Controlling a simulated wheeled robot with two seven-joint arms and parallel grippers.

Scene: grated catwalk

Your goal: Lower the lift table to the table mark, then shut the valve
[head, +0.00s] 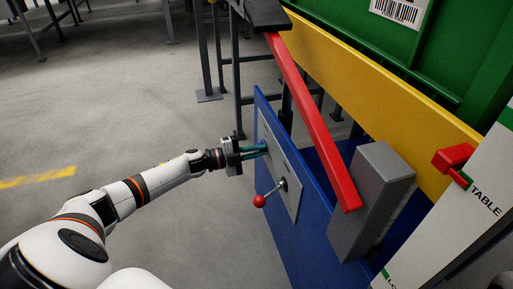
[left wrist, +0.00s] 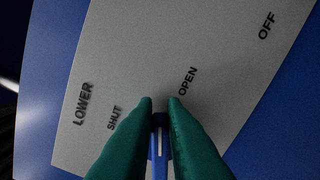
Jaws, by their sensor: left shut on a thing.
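My left gripper (head: 262,148) reaches the grey control plate (head: 292,198) on the blue panel. In the left wrist view its green fingers (left wrist: 160,102) are shut on a narrow blue handle (left wrist: 158,150) with a pale stripe, seemingly the valve's. The handle lies between the printed words SHUT and OPEN; its exact setting is hard to tell. A lever with a red ball knob (head: 260,201) sticks out below the gripper. My right gripper is out of view.
A red bar (head: 312,120) slopes down to a grey block (head: 370,200) right of the plate. A green crate (head: 450,45) stands on the table. Dark metal legs (head: 205,50) stand behind the panel. The grey floor at left is clear, with a yellow stripe (head: 38,177).

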